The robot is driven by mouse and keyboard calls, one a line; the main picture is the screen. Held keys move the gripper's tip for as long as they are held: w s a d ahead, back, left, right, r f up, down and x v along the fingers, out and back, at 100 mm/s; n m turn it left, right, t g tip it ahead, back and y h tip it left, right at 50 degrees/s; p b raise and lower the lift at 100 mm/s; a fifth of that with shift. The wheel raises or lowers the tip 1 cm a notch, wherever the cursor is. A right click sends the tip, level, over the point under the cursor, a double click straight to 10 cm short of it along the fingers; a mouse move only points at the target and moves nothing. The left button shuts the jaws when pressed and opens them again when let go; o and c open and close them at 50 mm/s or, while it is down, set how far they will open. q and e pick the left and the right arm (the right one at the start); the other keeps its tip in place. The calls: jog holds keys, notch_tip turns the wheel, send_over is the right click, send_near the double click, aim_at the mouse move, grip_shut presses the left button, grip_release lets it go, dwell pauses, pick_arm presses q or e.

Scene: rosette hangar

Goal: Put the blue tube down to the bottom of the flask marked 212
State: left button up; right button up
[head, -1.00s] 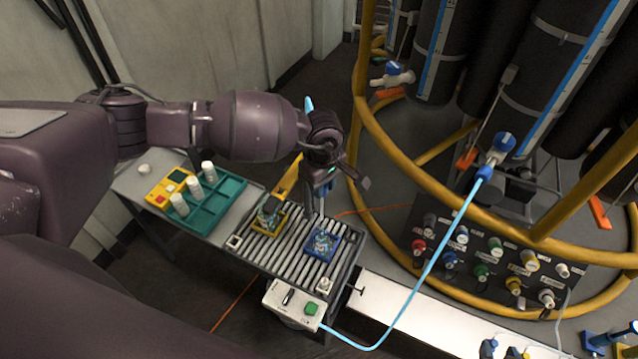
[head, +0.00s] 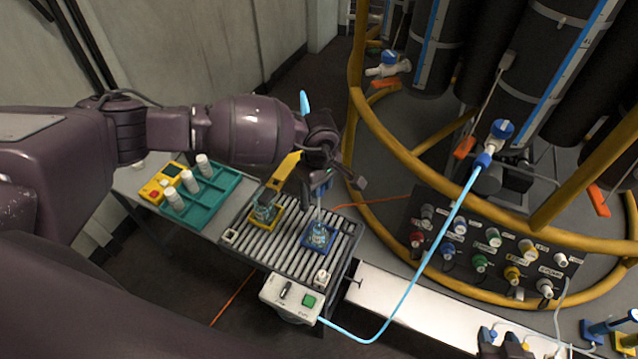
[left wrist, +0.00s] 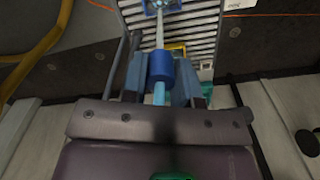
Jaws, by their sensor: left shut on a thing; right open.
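My left gripper (head: 321,186) is shut on the blue tube, above the flask in the blue holder. The tube's light blue top end (head: 304,102) sticks up behind my wrist. In the left wrist view my left gripper (left wrist: 161,80) grips a blue collar (left wrist: 160,67) on the tube (left wrist: 159,96). A pale narrow stem runs from it towards the flask (head: 318,236). I cannot tell how deep the tube's end is. A second flask (head: 265,211) stands in a yellow holder to the left. Markings are unreadable. My right gripper (head: 502,342) is open at the lower right edge.
The flasks stand on a slatted rack (head: 284,250). A teal tray (head: 208,205) with white-capped bottles is to its left. A control box (head: 291,297) with a green button is in front. A light blue hose (head: 427,266) runs to a valve. A yellow rail (head: 440,180) stands right.

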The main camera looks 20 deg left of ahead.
pick_arm(q)
jog(key=shift+f, duration=0.1)
pick_arm(e)
jog(key=shift+f, duration=0.15)
pick_arm(q)
jog(key=shift+f+b, duration=0.25)
jog(key=shift+b, duration=0.15)
pick_arm(e)
jog(key=shift+s+d+f, duration=0.1)
jog(key=shift+s+f, duration=0.4)
jog(key=shift+f, duration=0.1)
jog(key=shift+w, duration=0.15)
pick_arm(q)
jog(key=shift+f, duration=0.2)
jog(key=shift+f+b, duration=0.55)
jog(key=shift+b, duration=0.15)
jog(key=shift+f, duration=0.25)
pick_arm(e)
jog(key=shift+w+f, duration=0.2)
jog(key=shift+f, duration=0.6)
jog(key=shift+s, duration=0.15)
